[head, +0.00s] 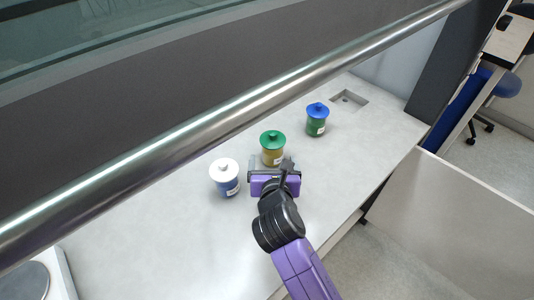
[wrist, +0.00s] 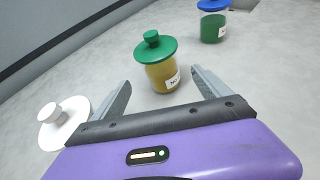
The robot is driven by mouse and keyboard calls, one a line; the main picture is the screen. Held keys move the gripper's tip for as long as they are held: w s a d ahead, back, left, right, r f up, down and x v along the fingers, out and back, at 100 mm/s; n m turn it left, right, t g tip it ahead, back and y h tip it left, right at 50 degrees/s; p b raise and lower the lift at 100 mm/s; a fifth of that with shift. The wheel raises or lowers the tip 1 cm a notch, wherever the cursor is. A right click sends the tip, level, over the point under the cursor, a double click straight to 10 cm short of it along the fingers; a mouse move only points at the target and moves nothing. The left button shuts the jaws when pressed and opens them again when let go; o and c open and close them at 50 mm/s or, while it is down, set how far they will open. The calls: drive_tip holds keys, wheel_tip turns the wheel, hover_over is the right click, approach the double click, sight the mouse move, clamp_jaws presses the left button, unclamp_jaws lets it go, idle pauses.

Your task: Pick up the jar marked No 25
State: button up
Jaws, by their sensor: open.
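Three lidded jars stand upright on the pale counter. One has a green lid and an amber body (head: 272,155); it also shows in the wrist view (wrist: 163,75). One has a white lid and a blue body (head: 226,184), with its white lid at the left in the wrist view (wrist: 62,122). One has a blue lid and a green body (head: 317,125), at the upper right in the wrist view (wrist: 213,26). Each has a white label, but I cannot read the numbers. My gripper (head: 271,164) is open and empty, with the green-lidded jar ahead, between its fingers' directions.
A thick metal rail (head: 240,108) crosses in front of the counter (head: 160,225) in the head view. A small recessed sink (head: 349,99) lies beyond the blue-lidded jar. The counter's right edge (head: 375,198) drops to the floor. A round plate (head: 24,282) sits at the lower left.

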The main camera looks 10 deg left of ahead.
drive_tip(key=shift+w+a+f, duration=0.15)
drive_tip(key=shift+w+f, duration=0.05)
drive_tip(key=shift+w, duration=0.2)
drive_tip(key=shift+r+x, duration=0.15)
drive_tip(key=shift+x, duration=1.55)
drive_tip(key=shift+r+x, duration=0.1)
drive_tip(key=shift+x, duration=1.65)
drive_tip(key=shift+w, duration=0.15)
drive_tip(key=shift+r, duration=0.1)
drive_tip(key=c, duration=1.8)
